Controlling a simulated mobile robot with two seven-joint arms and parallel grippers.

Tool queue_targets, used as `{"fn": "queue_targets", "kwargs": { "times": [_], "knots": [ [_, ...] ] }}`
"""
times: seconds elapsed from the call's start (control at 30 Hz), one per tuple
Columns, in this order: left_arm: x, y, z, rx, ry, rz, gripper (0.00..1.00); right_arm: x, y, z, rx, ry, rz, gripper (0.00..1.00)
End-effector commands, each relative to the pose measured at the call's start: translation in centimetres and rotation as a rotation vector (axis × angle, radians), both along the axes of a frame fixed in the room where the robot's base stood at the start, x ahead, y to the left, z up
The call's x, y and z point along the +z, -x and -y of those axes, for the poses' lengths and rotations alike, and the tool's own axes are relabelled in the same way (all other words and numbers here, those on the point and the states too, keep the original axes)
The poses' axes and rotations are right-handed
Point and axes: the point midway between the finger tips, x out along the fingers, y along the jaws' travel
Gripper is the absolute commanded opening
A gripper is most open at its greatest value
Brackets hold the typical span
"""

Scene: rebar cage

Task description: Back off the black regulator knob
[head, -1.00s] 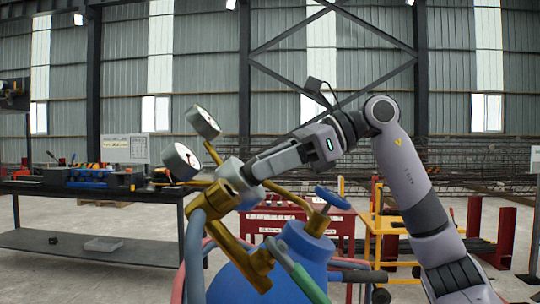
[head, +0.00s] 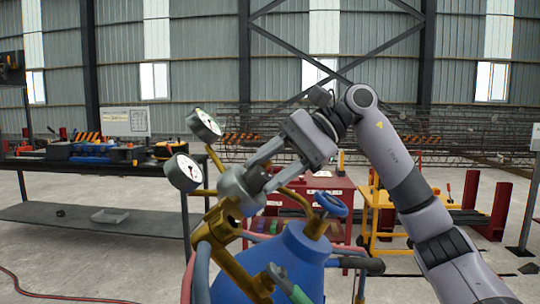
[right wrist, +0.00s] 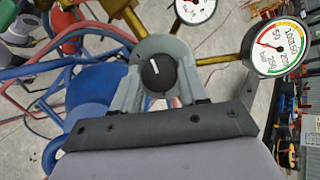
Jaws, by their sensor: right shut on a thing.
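The black regulator knob (right wrist: 158,76), a round cap with a white mark, shows in the right wrist view between the two grey fingers of my right gripper (right wrist: 157,86). The fingers lie against its opposite sides. In the head view my right gripper (head: 259,177) reaches down from the right to the regulator, and its fingers hide the knob. The brass regulator body (head: 222,228) is below, with a grey round part (head: 234,186) on top. Two white dial gauges, upper (head: 204,125) and lower (head: 183,172), stand to its left. My left gripper is out of view.
A blue cylinder (head: 290,262) with a blue handwheel (head: 331,204) stands under and right of the regulator, with hoses around it. A dark workbench (head: 90,167) with tools is at the left. A red cart (head: 310,188) and a yellow frame (head: 383,225) stand behind.

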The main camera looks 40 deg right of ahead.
Motion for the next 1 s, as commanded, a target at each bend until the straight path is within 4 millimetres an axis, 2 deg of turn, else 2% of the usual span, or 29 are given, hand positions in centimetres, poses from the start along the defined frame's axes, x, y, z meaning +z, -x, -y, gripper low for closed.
{"fn": "queue_targets", "kwargs": {
  "times": [0.03, 0.6, 1.0],
  "knots": [
    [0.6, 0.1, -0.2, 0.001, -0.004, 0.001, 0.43, 0.4, 0.0, 0.0, 0.031, 0.027, 0.018, 0.13],
    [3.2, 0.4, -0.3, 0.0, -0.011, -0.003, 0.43, 0.3, -0.1, -0.1, 0.354, 0.331, 0.261, 0.12],
    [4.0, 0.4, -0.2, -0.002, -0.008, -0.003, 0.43, 0.2, -0.1, -0.2, 0.471, 0.441, 0.35, 0.12]
  ]
}}
